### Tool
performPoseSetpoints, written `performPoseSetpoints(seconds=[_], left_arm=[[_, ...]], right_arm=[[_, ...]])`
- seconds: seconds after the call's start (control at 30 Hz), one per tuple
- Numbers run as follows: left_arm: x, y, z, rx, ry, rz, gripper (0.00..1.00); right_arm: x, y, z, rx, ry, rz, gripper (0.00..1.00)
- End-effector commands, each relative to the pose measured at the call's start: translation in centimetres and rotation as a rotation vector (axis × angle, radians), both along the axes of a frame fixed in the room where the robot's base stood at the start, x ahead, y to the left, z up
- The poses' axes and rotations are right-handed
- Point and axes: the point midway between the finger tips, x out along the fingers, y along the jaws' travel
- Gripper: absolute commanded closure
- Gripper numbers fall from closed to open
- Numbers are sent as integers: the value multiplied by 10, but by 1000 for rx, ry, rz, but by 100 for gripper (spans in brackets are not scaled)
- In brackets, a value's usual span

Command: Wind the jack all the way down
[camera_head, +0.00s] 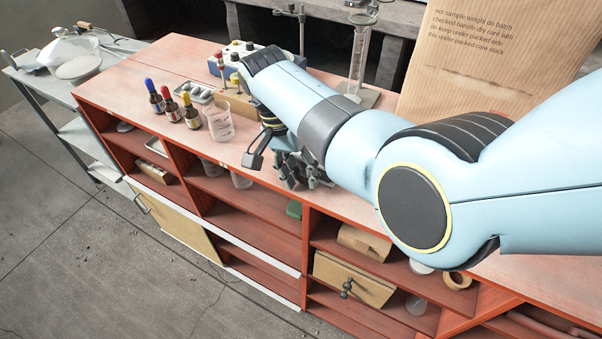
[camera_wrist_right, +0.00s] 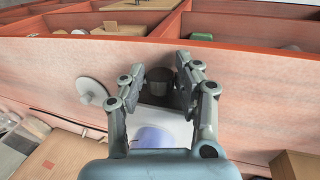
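The jack is hidden behind my right arm in the head view. In the right wrist view a pale plate (camera_wrist_right: 178,128), which looks like the jack's top, lies beyond the fingers with a bluish round thing (camera_wrist_right: 152,137) on it. A dark round knob (camera_wrist_right: 160,82) stands between the fingertips of my right gripper (camera_wrist_right: 163,75). The fingers straddle the knob, with narrow gaps seeming to show at its sides. In the head view the right gripper (camera_head: 303,172) points down close above the bench's front part. My left gripper is not in view.
The red bench (camera_head: 200,75) carries dropper bottles (camera_head: 191,112), a glass beaker (camera_head: 219,124) and a tan block (camera_head: 236,103) left of my gripper. A pale disc (camera_wrist_right: 91,90) lies beside the fingers in the wrist view. A large paper sack (camera_head: 490,60) stands behind my arm.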

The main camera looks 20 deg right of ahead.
Motion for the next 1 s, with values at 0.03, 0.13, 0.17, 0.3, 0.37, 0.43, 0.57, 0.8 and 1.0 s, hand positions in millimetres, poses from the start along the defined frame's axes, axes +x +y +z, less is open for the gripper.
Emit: performPoseSetpoints(seconds=[0.03, 0.13, 0.17, 0.3, 0.37, 0.43, 0.57, 0.8, 1.0], left_arm=[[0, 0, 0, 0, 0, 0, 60], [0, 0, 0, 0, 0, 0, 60], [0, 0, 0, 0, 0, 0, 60], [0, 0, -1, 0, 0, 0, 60], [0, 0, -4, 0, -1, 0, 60], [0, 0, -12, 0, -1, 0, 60], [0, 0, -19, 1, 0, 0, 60], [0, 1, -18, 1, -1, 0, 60], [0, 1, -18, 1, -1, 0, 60]], right_arm=[[0, 0, 0, 0, 0, 0, 76], [0, 0, 0, 0, 0, 0, 89], [0, 0, 0, 0, 0, 0, 93], [0, 0, 0, -1, 2, 0, 100], [1, 1, -2, -9, 14, 1, 100], [2, 2, -4, -32, 45, 1, 100], [2, 2, -3, -68, 90, 2, 100], [1, 2, -1, -77, 99, 1, 100], [1, 2, -1, -76, 98, 1, 54]])
